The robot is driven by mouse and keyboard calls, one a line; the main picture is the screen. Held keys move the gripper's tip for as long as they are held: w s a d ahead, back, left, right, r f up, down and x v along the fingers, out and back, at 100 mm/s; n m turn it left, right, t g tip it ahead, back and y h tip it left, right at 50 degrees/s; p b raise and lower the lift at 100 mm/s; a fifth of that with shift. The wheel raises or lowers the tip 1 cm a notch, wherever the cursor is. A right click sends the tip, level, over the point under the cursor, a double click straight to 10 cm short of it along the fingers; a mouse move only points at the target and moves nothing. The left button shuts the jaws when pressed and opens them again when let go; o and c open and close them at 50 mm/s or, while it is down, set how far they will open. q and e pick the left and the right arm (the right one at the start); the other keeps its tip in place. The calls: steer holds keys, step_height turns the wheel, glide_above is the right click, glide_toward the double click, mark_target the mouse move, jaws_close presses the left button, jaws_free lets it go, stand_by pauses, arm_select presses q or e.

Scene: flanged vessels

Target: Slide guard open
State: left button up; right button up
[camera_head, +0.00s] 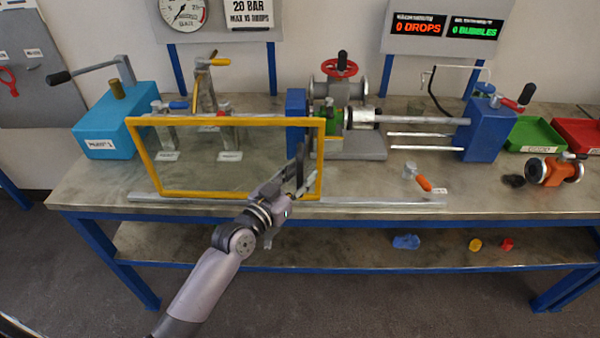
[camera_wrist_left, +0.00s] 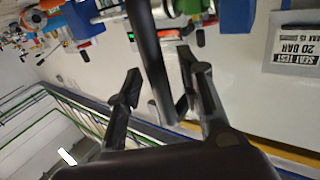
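The guard (camera_head: 239,118) is a clear panel in a yellow frame, standing upright at the front left of the bench. Its bottom edge is at a grey rail (camera_head: 390,201) along the bench's front. My left gripper (camera_head: 291,178) is at the guard's right end, in front of the panel. In the left wrist view its two fingers (camera_wrist_left: 160,78) are spread. A dark bar (camera_wrist_left: 150,45), which looks like the guard's handle, runs between them with gaps visible on both sides. Whether either finger touches it is unclear. My right gripper is not in view.
A turquoise pump box (camera_head: 115,122) stands at the left. An orange valve (camera_head: 553,171) lies at the right. The rail's right part is clear.

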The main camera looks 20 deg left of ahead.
arm_select(q)
steer(key=shift+c, duration=0.2)
jaws_close()
stand_by(0.6)
